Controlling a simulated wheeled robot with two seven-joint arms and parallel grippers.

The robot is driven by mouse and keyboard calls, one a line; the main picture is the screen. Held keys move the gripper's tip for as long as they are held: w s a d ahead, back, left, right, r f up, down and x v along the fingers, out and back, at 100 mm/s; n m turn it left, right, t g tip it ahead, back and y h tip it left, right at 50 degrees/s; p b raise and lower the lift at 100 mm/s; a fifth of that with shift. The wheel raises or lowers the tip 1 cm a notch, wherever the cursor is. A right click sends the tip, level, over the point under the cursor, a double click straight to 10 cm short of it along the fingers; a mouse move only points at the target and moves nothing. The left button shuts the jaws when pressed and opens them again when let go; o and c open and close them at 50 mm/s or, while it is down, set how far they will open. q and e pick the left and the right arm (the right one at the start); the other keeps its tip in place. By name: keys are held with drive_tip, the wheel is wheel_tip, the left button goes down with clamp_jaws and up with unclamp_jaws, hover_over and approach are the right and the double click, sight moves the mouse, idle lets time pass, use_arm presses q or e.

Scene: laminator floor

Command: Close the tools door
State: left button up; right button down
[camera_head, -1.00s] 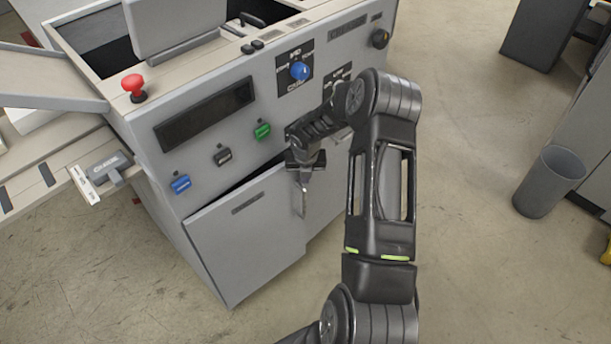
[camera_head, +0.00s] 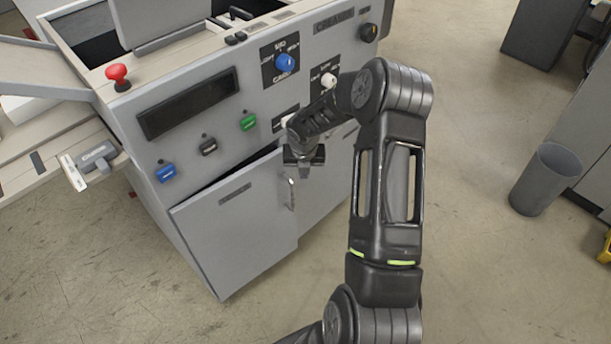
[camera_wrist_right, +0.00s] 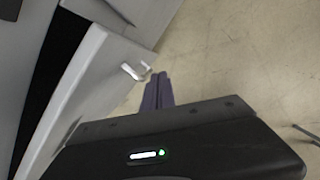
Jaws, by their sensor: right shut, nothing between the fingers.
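The tools door is taken to be the grey door (camera_head: 235,230) at the lower left of the machine front; its label is too small to read. It stands ajar, with a dark gap along its top edge. Its metal handle (camera_head: 291,193) is near its right edge. My right gripper (camera_head: 304,172) is shut and empty, just right of the handle's upper end. In the right wrist view, the fingers (camera_wrist_right: 158,92) point past the door's edge (camera_wrist_right: 90,85), close to the white handle (camera_wrist_right: 134,71). Contact cannot be told. My left gripper is not in view.
The machine front carries a red button (camera_head: 117,74), a dark display (camera_head: 188,104), a blue knob (camera_head: 285,63) and colored switches. A second door (camera_head: 325,180) lies to the right, partly behind my arm. A grey bin (camera_head: 546,180) stands right; the floor between is clear.

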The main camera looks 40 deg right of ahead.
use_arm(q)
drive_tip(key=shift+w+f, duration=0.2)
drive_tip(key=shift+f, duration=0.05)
use_arm(e)
drive_tip(key=d+v, duration=0.1)
drive_tip(key=v, duration=0.6)
drive_tip(key=shift+a+r, duration=0.15)
drive_tip(key=shift+r, duration=0.1)
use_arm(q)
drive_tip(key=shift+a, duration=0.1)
